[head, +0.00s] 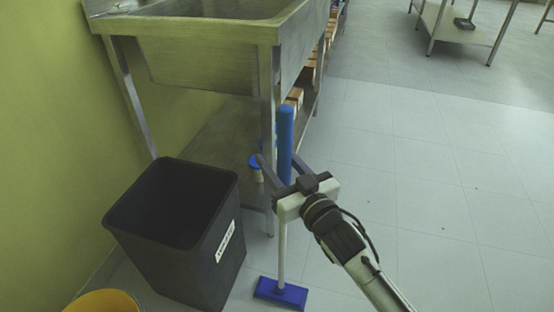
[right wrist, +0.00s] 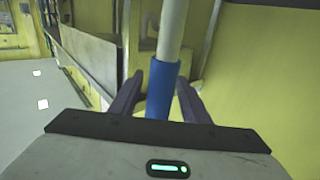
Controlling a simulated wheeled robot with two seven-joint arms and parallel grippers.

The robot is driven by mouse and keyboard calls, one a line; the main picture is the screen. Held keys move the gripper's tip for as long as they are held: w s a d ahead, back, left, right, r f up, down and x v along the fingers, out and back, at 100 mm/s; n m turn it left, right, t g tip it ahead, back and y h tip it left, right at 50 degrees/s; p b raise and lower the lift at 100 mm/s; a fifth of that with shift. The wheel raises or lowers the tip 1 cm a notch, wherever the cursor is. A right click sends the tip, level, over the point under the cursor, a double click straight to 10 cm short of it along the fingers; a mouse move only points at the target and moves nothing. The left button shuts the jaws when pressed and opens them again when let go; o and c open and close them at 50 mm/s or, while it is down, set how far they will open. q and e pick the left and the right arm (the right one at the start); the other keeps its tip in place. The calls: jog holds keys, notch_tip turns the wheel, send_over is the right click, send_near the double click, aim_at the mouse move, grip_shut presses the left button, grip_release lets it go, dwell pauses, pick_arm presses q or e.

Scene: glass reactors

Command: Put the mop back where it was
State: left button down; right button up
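The mop stands upright beside the sink table's front leg. Its blue grip (head: 286,135) is at the top, its white pole runs down, and its flat blue head (head: 280,293) is on the floor. My right gripper (head: 284,162) is at the blue grip, with one finger on each side. The fingers look spread, with gaps beside the handle. In the right wrist view the blue grip (right wrist: 162,88) is between the fingers (right wrist: 160,76), and the white pole (right wrist: 172,28) extends beyond. My left gripper is not in view.
A steel sink table (head: 190,32) with a lower shelf stands along the yellow-green wall. A black bin (head: 170,235) is left of the mop, with a yellow bucket (head: 105,301) at the lower left. The tiled floor to the right is clear. Another table (head: 460,30) stands far back.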

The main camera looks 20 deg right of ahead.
jog(key=shift+s+r, duration=0.15)
jog(key=s+d+p, duration=0.2)
jog(key=s, duration=0.9)
jog(key=s+a+f+g, duration=0.3)
jog(key=s+f+g, duration=0.1)
jog(key=s+f, duration=0.45)
jog(key=s+a+f+g, duration=0.2)
jog(key=s+f+g, duration=0.3)
jog(key=s+f, duration=0.3)
pick_arm(q)
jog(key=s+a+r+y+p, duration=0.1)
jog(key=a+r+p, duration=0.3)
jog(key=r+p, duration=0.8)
jog(key=p, duration=0.7)
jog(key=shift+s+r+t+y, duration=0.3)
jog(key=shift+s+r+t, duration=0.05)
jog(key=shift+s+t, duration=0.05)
pick_arm(e)
notch_tip(320, 180, up, 10)
jog(key=d, duration=0.2)
jog(key=shift+s+d+h, duration=0.25)
jog(key=shift+h, duration=0.15)
